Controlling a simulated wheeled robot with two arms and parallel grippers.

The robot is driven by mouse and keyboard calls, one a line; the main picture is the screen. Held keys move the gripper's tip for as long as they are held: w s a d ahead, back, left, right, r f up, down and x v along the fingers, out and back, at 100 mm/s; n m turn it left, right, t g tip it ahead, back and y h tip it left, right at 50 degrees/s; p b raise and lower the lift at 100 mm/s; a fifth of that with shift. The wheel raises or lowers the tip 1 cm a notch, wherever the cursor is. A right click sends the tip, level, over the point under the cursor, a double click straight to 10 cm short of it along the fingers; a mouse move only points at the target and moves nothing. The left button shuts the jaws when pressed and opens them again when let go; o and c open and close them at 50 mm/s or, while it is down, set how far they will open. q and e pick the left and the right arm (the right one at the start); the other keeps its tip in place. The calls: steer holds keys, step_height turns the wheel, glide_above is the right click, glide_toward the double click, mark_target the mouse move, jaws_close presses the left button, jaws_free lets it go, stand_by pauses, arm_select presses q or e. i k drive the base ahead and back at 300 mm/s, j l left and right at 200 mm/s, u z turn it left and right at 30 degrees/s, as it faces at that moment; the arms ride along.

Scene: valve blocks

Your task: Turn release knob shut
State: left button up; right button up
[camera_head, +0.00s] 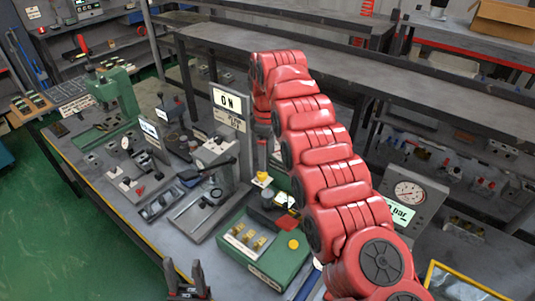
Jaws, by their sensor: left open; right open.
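A green valve block (264,252) stands on the bench at lower middle, with several brass fittings on a pale plate and a round yellow knob (293,244) on its right side. A small yellow knob (262,178) sits behind it on a darker fixture. I cannot tell which one is the release knob. My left gripper (187,282) is open and empty at the bottom edge, left of and nearer than the green block. My red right arm rises from the lower right and bends down behind the block; its fingers are hidden from view.
A pressure gauge (409,193) with a "bar" display stands to the right of my arm. A green machine (116,100) and small fixtures crowd the bench to the left. Shelves run behind.

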mark_target(262, 176)
steer(key=k+j, duration=0.8)
steer(key=j, duration=0.1)
